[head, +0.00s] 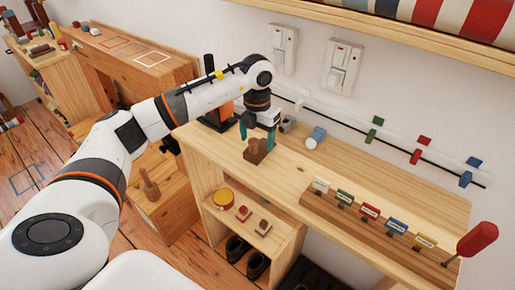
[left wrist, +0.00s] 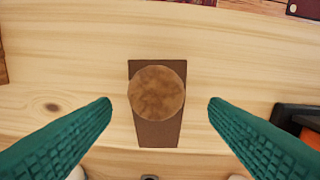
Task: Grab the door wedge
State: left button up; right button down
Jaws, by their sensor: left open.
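The door wedge (head: 251,157) is a dark brown tapered block with a round wooden knob on top. It stands on the pale wooden bench top (head: 330,165) near its far left end. In the left wrist view the wedge (left wrist: 156,134) is centred, and its knob (left wrist: 157,92) hides part of it. My left gripper (head: 257,136) points down over the wedge with its teal fingers open. In the left wrist view the fingers of my left gripper (left wrist: 160,103) are on either side of the knob, apart from it. My right gripper is not in view.
A wooden rack with several coloured tags (head: 370,212) runs along the bench. A red handle (head: 478,239) stands at the right. A black and orange object (head: 220,112) and a blue-white cylinder (head: 315,137) are near the wedge.

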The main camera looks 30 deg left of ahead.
aim_at(261, 142)
pick_arm(q)
notch_tip(261, 142, down, 3)
jog(key=shift+d+f, duration=0.1)
jog(key=shift+f, duration=0.1)
jog(key=shift+c, duration=0.2)
jog(key=c, duration=1.1)
